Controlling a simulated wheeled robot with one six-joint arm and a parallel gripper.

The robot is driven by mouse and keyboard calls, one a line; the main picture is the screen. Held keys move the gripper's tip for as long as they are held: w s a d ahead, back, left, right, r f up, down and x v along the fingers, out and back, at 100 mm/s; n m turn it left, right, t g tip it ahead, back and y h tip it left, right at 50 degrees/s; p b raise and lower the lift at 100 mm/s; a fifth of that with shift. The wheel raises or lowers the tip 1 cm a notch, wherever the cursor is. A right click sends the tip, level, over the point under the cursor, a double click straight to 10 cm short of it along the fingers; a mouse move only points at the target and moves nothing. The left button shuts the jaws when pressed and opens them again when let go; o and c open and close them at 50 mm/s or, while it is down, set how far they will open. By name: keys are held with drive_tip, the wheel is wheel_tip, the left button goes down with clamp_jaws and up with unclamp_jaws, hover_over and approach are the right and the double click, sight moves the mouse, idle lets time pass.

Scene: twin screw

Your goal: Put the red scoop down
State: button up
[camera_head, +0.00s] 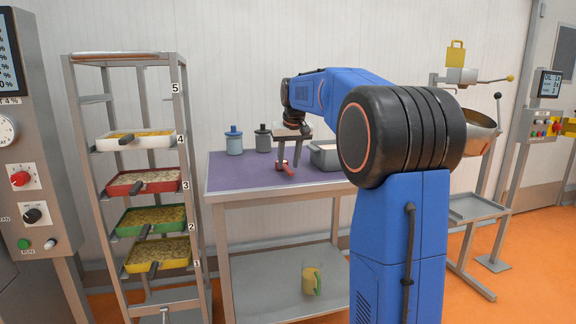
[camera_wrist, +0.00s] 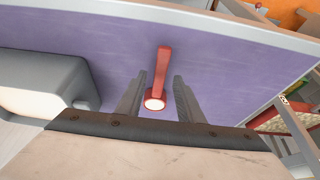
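The red scoop (camera_head: 284,165) is on the purple table top (camera_head: 235,178), below my gripper (camera_head: 289,160). In the wrist view the scoop (camera_wrist: 163,66) lies between the two fingers of my gripper (camera_wrist: 159,76), with its pale-filled cup towards the palm and its handle pointing away. The fingers stand apart, with a visible gap on each side of the scoop. The scoop looks to rest on the table, though its underside is hidden.
A grey tub (camera_head: 326,157) stands right of the scoop. Two lidded canisters (camera_head: 234,141) stand at the table's back left. A rack with several filled trays (camera_head: 148,182) is on the left. A jug (camera_head: 311,281) is on the lower shelf. The table's front left is clear.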

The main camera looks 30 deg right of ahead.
drive_tip(key=v, duration=1)
drive_tip(key=s+a+f, duration=0.3)
drive_tip(key=s+a, duration=0.4)
drive_tip(key=s, duration=0.2)
drive_tip(key=s+a+f+n, duration=0.1)
drive_tip(key=s+a+f, duration=0.3)
drive_tip(key=s+f, duration=0.5)
drive_tip(key=s+a+f+n, duration=0.1)
drive_tip(key=s+a+f, duration=0.4)
drive_tip(key=s+f, duration=0.4)
drive_tip(key=s+a+f+n+y, duration=0.1)
drive_tip(key=s+a+f, duration=0.3)
drive_tip(key=s+f, duration=0.4)
drive_tip(key=s, duration=0.3)
drive_tip(key=shift+s+a+f, duration=0.2)
drive_tip(key=shift+s+f, duration=0.2)
